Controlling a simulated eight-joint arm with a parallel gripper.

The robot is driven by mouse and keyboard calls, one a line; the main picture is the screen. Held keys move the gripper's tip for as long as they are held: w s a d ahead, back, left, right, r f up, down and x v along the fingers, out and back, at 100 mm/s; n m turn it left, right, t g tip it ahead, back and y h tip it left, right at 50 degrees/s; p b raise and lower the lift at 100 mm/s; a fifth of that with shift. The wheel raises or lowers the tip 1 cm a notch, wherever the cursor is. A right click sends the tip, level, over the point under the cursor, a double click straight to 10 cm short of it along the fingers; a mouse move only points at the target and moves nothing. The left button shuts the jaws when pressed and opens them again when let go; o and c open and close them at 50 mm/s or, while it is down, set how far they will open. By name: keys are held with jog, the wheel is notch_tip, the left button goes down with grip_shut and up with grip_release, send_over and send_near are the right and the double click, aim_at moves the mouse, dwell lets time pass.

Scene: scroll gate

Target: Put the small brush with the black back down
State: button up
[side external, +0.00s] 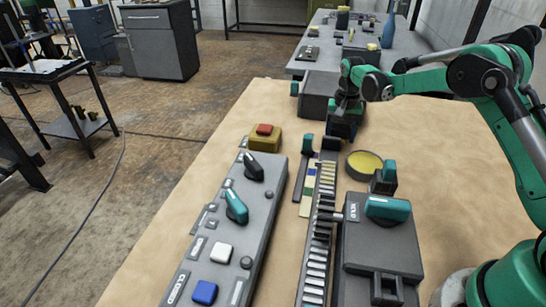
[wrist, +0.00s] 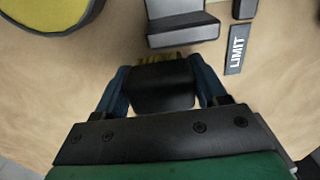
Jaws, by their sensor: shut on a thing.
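The small brush with the black back (wrist: 163,88) is between the fingers of my gripper (wrist: 163,90) in the wrist view. Its black back faces the camera, and a strip of yellow bristles shows at its far edge. My gripper is shut on it. In the side view my gripper (side external: 342,138) is over the table near the far end of the toothed rail. The brush cannot be made out there, and I cannot tell whether it touches the table.
A round yellow dish with a dark rim (side external: 365,163) is right of the toothed rail (side external: 318,230). A grey block (wrist: 182,28) and a LIMIT plate (wrist: 236,52) lie just beyond the brush. A control panel (side external: 232,225) is at left. Bare table surrounds my gripper's sides.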

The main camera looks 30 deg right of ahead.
jog(key=shift+f, duration=0.3)
jog(key=shift+f, duration=0.15)
jog(key=o, duration=1.2)
jog(key=shift+o, duration=0.2)
